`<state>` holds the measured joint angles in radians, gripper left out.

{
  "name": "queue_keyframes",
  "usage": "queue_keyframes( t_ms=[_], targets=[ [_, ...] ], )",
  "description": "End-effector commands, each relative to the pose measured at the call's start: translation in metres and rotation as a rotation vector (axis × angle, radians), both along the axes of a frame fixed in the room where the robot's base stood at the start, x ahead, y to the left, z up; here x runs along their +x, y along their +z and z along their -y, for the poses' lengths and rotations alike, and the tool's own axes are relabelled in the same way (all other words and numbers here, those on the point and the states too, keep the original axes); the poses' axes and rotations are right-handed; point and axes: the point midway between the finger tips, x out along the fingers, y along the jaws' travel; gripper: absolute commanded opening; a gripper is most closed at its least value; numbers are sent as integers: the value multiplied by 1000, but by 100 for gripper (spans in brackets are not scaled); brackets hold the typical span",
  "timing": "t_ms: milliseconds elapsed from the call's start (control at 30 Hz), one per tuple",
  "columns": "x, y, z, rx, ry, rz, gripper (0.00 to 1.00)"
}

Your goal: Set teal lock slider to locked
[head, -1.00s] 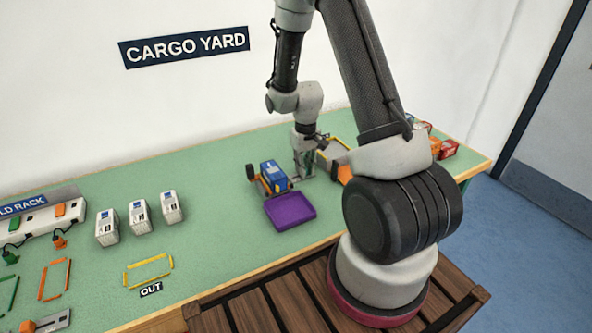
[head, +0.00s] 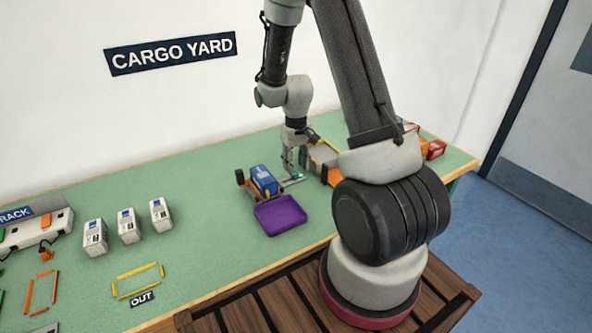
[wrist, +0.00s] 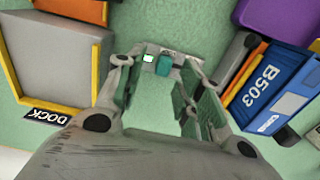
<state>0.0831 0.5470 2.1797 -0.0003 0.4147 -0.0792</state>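The teal lock slider knob (wrist: 163,66) sits on a small grey plate (wrist: 182,62) on the green table. A small pale indicator with a green edge (wrist: 148,58) lies left of the knob in the wrist view. My gripper (wrist: 159,72) is open above the plate, with one finger on each side of the knob; whether either touches it, I cannot tell. In the head view my gripper (head: 292,165) points down at the plate (head: 293,182), just right of the blue container. The label on the plate is too small to read.
A blue B503 container (wrist: 265,92) on an orange-framed wheeled cart stands close to my right finger. A grey, yellow-edged dock tray (wrist: 60,65) is on the left. A purple tray (head: 281,214) lies before the cart. White containers (head: 128,226) stand further left.

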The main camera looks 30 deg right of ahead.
Motion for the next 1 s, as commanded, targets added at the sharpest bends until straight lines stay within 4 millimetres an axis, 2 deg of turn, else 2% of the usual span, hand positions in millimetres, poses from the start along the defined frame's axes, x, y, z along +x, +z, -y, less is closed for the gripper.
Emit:
queue_keyframes(
  t_ms=[33,200,400,567,1000],
  targets=[
    [1,13,0,0,0,6,38],
    [1,52,1,-1,0,6,38],
    [0,82,1,0,-1,2,38],
    [0,91,1,0,-1,1,38],
    [0,91,1,0,-1,0,38]
  ],
)
